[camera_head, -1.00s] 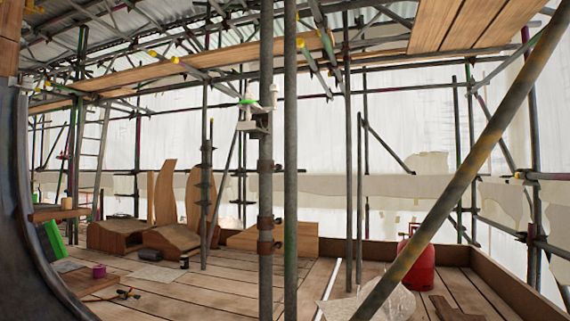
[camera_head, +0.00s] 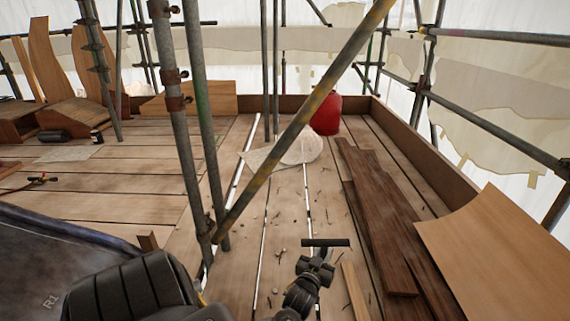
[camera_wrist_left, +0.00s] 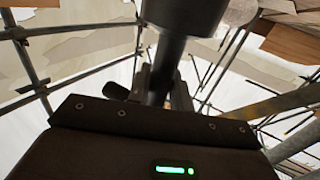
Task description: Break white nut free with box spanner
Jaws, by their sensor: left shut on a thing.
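My left gripper (camera_head: 325,243) is at the end of my left arm, low in the middle of the head view, over the plank floor. The dark crossbar there is seen edge-on, so its fingers are hidden in that view. In the left wrist view the gripper (camera_wrist_left: 168,95) is shut on a dark, round-shafted tool, which I take to be the box spanner (camera_wrist_left: 166,68). Its wider cylindrical end is near the camera at the top. A short dark rod sticks out to the left. I cannot make out the white nut in either view. My right gripper is not in view.
Upright scaffold tubes (camera_head: 180,110) and a diagonal brace (camera_head: 310,108) stand left of and beyond the gripper. Dark boards (camera_head: 378,220) and a curved plywood sheet (camera_head: 500,255) lie to the right. A red canister (camera_head: 327,114) stands at the back. Small debris litters the floor.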

